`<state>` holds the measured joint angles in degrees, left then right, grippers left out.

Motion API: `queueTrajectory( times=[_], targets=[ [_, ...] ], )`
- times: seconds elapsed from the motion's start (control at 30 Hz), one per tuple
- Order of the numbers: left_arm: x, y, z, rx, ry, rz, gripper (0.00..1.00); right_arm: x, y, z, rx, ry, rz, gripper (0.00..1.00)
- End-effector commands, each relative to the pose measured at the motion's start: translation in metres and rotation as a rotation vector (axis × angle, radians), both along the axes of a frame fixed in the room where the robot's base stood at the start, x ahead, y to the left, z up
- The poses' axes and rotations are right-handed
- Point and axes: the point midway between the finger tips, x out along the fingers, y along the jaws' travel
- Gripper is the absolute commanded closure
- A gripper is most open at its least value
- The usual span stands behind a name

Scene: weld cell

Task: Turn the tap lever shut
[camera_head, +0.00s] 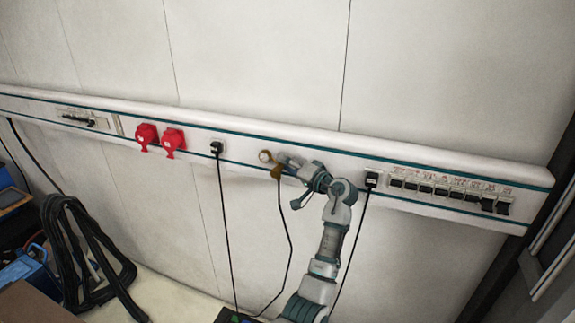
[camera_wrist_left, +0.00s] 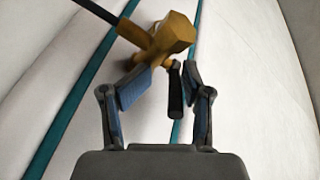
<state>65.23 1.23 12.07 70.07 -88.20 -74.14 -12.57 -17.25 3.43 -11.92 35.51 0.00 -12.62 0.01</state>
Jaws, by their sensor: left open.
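The brass-yellow tap (camera_head: 277,171) is on the white wall rail in the head view, partly hidden by my left gripper (camera_head: 290,181). In the left wrist view the tap body (camera_wrist_left: 172,38) is at the top middle. Its dark lever (camera_wrist_left: 175,92) points down the picture between the two fingers of my left gripper (camera_wrist_left: 164,80). The lever is closer to the right finger; I cannot tell whether they touch. The left gripper is open around the lever. My right gripper is not in view.
A round pale fitting (camera_head: 265,155) sits beside the tap. Red sockets (camera_head: 147,135) and a black plug (camera_head: 216,147) are left along the rail; another plug (camera_head: 371,180) and switches (camera_head: 440,190) are right. Thin cables hang below. Coiled dark hose (camera_head: 85,255) lies lower left.

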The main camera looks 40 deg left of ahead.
Motion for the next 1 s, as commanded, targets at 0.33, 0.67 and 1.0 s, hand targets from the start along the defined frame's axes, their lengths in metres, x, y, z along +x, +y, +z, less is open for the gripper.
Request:
queueTrajectory(
  times=[0.33,0.67,1.0],
  targets=[
    [-0.005,-0.008,0.007,0.01,-0.005,0.01,1.0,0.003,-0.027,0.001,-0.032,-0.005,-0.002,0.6],
    [0.001,-0.004,0.006,0.007,0.0,0.025,1.0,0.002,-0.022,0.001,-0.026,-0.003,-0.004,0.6],
    [0.011,-0.003,0.006,0.007,0.002,0.199,1.0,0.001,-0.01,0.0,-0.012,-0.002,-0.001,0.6]
  ],
)
